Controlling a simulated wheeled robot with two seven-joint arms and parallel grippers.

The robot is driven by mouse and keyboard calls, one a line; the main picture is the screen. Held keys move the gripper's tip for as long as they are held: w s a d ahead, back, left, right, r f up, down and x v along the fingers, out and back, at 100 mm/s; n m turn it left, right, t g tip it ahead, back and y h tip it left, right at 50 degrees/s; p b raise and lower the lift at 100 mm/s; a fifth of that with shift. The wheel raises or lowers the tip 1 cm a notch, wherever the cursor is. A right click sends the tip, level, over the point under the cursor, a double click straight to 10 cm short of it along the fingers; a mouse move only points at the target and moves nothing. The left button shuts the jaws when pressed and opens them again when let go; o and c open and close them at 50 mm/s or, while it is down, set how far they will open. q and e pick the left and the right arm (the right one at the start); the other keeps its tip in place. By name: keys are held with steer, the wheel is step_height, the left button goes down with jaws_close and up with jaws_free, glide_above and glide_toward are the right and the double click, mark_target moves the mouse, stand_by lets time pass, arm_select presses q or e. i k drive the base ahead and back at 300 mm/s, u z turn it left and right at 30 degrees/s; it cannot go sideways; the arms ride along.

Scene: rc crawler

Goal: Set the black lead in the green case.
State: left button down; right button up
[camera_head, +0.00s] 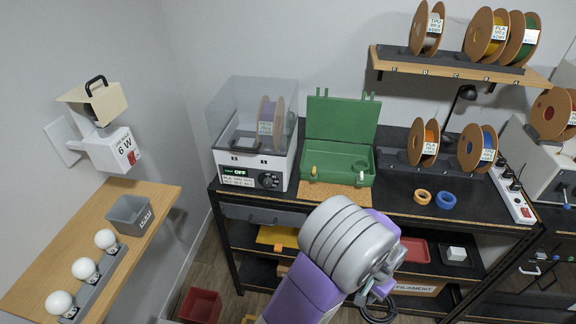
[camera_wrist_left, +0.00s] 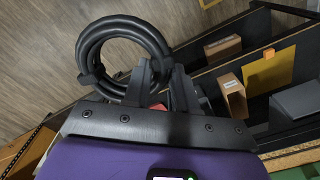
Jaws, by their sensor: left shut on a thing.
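The black lead (camera_head: 388,316) is a coiled loop hanging low at the bottom of the head view, in front of the bench. In the left wrist view the coil (camera_wrist_left: 88,52) hangs over the wooden floor. My left gripper (camera_wrist_left: 160,82) is shut on the coil's edge. In the head view my purple and grey arm hides most of this gripper (camera_head: 378,290). The green case (camera_head: 338,178) stands on the black bench top with its lid (camera_head: 341,120) raised. The case is beyond and above my gripper. My right gripper is not in view.
A white printer-like box (camera_head: 240,170) stands left of the case. An orange ring (camera_head: 423,203) and a blue ring (camera_head: 446,207) lie to its right. Shelves under the bench hold a red tray (camera_head: 413,250) and other items. A wooden table (camera_head: 60,230) with bulbs is at left.

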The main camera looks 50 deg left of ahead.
mark_target(328, 166)
steer(key=u, duration=0.9)
steer(key=i, duration=0.2)
